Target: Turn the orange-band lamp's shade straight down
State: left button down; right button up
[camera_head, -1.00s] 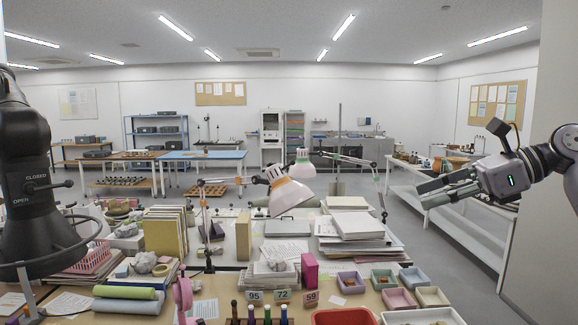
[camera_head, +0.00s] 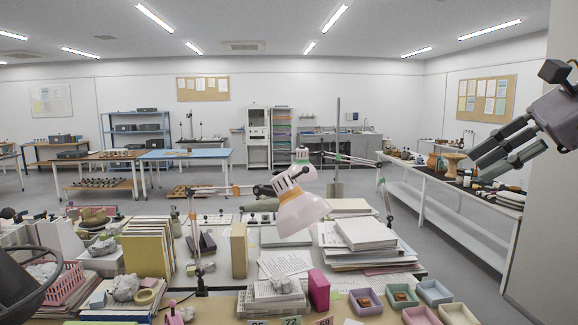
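The orange-band lamp stands at the middle of the cluttered table in the head view.
Paper stacks (camera_head: 366,234), upright folders (camera_head: 147,246) and a magenta box (camera_head: 318,289) crowd around the lamp. Small coloured trays (camera_head: 434,292) sit at the front right. A white side table (camera_head: 480,206) stands at the right.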

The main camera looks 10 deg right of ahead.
aim_at(299, 208)
jog(key=i+j, duration=0.2)
jog(key=i, duration=0.2)
jog(key=i+j, duration=0.2)
jog(key=i, duration=0.15)
jog(key=i+j, duration=0.2)
jog(key=i, duration=0.2)
